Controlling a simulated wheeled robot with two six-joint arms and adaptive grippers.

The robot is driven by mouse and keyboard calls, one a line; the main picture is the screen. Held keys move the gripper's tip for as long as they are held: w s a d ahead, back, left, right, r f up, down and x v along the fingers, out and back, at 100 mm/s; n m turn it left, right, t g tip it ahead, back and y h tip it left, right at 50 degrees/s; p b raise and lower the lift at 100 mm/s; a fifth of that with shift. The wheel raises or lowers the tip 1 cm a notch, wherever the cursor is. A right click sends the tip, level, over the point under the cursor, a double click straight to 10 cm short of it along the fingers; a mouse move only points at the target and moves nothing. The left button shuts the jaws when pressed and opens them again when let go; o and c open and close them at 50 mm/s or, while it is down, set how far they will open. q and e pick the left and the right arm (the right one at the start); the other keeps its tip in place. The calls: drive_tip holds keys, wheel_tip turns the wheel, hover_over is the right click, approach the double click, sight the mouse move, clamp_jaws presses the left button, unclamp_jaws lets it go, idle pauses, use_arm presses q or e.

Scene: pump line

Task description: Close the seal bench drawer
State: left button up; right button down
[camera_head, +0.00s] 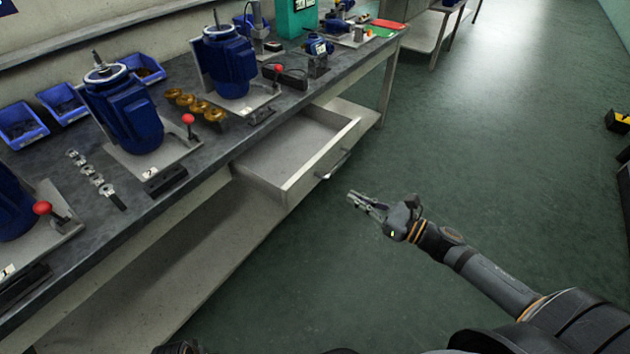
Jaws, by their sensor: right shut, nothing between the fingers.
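The seal bench drawer (290,183) stands pulled out from under the bench top, and its inside looks empty. Its front panel carries a bar handle (334,165) facing the open floor. My right gripper (353,198) is shut and empty. It appears in the picture just below and to the right of the drawer front, apart from the handle, with its fingers pointing toward the bench. My left gripper does not show.
The bench top (240,132) holds blue motors on plates (231,62), blue bins (62,103), brass rings (200,106) and red-knobbed levers. A lower shelf (190,270) runs beneath. The green floor (440,120) right of the bench is largely clear.

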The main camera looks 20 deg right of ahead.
drive_tip(key=w+b, duration=0.1)
drive_tip(key=b, duration=0.1)
approach(307, 172)
drive_tip(key=x, duration=0.6)
drive_tip(key=shift+r, duration=0.15)
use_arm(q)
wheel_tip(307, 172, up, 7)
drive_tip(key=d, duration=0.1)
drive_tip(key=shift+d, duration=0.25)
use_arm(e)
drive_tip(key=shift+w+a, duration=0.3)
drive_tip(key=shift+a, duration=0.05)
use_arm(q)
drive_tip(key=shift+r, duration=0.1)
